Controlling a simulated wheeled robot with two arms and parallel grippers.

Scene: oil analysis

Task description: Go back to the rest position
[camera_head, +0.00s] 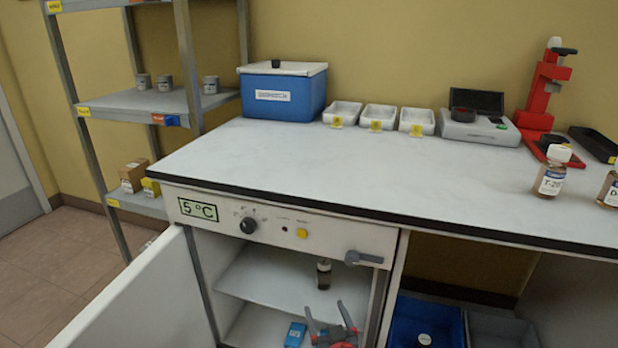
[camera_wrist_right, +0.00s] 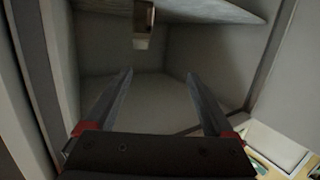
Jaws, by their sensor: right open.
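My right gripper (camera_head: 326,310) is at the open 5 °C cabinet (camera_head: 290,236), low in front of its opening. Its two fingers are spread with nothing between them. In the right wrist view the open fingers (camera_wrist_right: 160,78) point into the grey cabinet interior. A small dark bottle with a light label (camera_head: 323,274) stands upright on the cabinet's shelf (camera_head: 275,283), above and apart from the fingers. What looks like the same bottle (camera_wrist_right: 143,25) shows at the top of the wrist view. My left gripper is out of view.
The cabinet door (camera_head: 140,300) stands open to the left. The worktop (camera_head: 330,165) above has a wide clear middle, with bottles (camera_head: 552,172) at the right. A small blue item (camera_head: 295,334) is low in the cabinet. Blue (camera_head: 428,322) and grey crates are below right.

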